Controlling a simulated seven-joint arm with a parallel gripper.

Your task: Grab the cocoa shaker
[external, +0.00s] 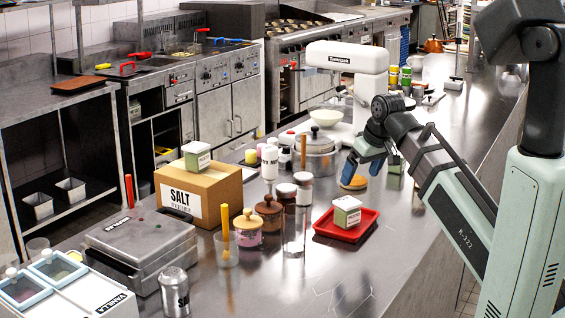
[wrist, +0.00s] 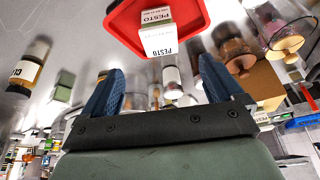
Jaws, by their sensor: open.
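My gripper (external: 370,165) is open above the counter, with two blue fingers; they frame the lower middle of the wrist view (wrist: 160,75). Nothing is held between them. In the external view, two white-lidded shakers with dark contents, one in front (external: 286,195) and one behind (external: 303,188), stand left of my gripper. Their labels are unreadable.
A red tray (external: 327,231) holds a pesto tin (external: 347,212). Wooden-lidded jars (external: 247,229), a salt box (external: 198,195), a pot (external: 316,150) and a white mixer (external: 345,62) crowd the counter's left side. Bare counter lies in front of the tray.

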